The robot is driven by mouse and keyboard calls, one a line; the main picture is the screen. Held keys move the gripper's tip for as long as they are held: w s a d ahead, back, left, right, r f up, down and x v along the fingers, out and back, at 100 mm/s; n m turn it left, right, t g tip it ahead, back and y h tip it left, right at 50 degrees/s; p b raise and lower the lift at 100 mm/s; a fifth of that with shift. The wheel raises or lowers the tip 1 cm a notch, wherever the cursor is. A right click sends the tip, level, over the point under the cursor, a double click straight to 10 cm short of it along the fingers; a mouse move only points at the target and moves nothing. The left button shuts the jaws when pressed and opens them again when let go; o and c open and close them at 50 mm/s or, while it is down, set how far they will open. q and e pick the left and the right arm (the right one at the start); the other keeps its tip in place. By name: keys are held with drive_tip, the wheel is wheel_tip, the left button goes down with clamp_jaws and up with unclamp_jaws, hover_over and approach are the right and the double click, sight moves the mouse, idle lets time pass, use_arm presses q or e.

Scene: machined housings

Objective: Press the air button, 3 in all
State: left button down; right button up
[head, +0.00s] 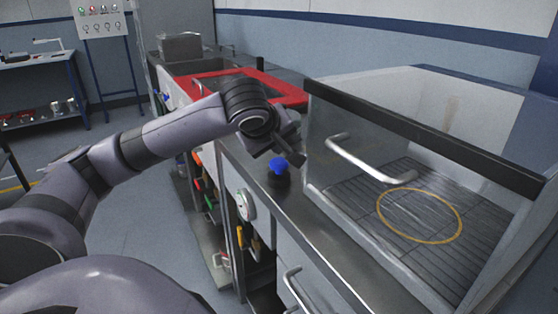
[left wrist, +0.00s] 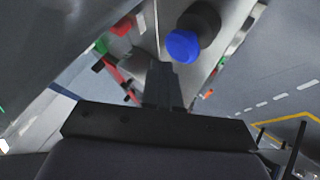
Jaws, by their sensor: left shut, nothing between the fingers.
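The air button is a blue cap (head: 278,165) on a round black base, standing on the metal counter ledge in front of the clear-sided cabinet. My left gripper (head: 288,150) is right by the cap in the head view, partly hidden behind my own wrist. In the left wrist view the shut fingers (left wrist: 163,78) hold nothing, and the blue cap (left wrist: 183,46) lies just beyond and to the right of their tips. I cannot tell whether the fingers touch it. My right gripper is not in view.
A clear-walled cabinet (head: 400,125) with a metal handle (head: 370,165) stands right of the button. A red-rimmed basin (head: 290,92) lies behind. Colored fittings hang below the counter. Open floor is at left.

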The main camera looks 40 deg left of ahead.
sight(277, 163)
use_arm(q)
drive_tip(key=shift+f, duration=0.1)
drive_tip(key=shift+f, duration=0.35)
drive_tip(key=shift+f+b, duration=0.65)
drive_tip(key=shift+f, duration=0.15)
idle(0.9)
idle(0.4)
drive_tip(key=shift+r+p, duration=1.2)
drive_tip(key=shift+p, duration=0.05)
wheel_tip(277, 163, up, 5)
drive_tip(key=p, duration=0.5)
drive_tip(key=shift+r, duration=0.1)
idle(0.6)
